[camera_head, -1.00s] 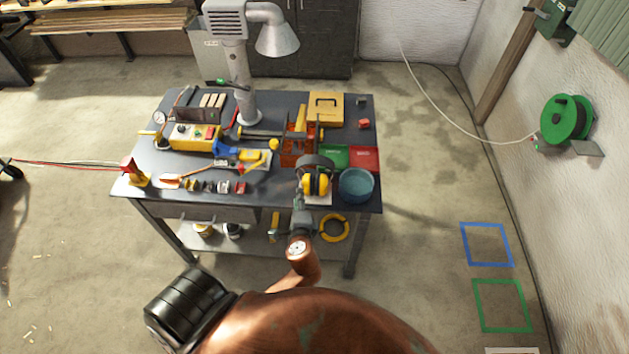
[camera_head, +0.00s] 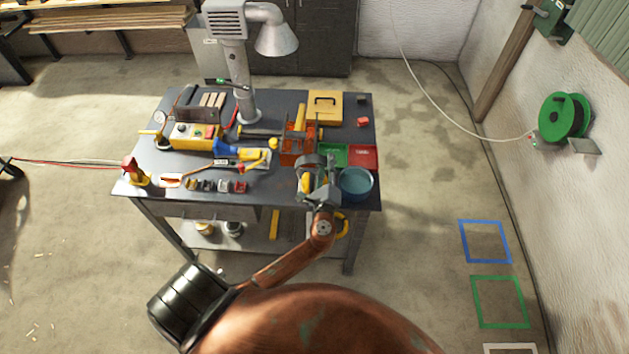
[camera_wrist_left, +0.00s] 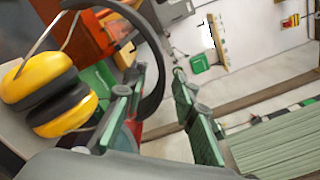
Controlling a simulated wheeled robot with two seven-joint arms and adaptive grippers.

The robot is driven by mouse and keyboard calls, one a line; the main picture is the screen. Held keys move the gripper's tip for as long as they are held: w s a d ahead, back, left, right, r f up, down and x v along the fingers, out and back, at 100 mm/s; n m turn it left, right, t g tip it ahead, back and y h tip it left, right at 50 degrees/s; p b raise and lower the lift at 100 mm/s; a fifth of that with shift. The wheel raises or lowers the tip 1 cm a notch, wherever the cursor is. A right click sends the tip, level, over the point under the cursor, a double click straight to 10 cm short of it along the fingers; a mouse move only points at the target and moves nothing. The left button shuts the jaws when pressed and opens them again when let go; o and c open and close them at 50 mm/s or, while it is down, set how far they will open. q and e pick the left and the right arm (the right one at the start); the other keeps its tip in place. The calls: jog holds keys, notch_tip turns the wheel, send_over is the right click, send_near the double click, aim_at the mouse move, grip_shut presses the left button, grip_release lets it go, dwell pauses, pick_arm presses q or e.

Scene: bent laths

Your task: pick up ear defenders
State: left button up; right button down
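The ear defenders (camera_head: 305,184), with yellow cups and a dark headband, are on the workbench (camera_head: 270,203) near its front right. My left gripper (camera_head: 328,185) is at their right side and partly covers them. In the left wrist view the yellow cups of the ear defenders (camera_wrist_left: 62,105) are at the left, and the dark headband arches toward the fingers. My left gripper (camera_wrist_left: 160,112) is open there, its green fingers wide apart. Part of the headband shows in the gap between them; I cannot tell whether it touches a finger. My right gripper is in neither view.
Red (camera_head: 363,156) and green (camera_head: 333,154) bins and an orange rack (camera_head: 298,150) are behind. Small parts and tools lie to the left. A fume hood (camera_head: 238,70) rises at the back.

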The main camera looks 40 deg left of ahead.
pick_arm(q)
jog(key=shift+w+a, duration=0.2)
jog(key=shift+w, duration=0.1)
jog(key=shift+c, duration=0.3)
grip_shut()
dwell(0.3)
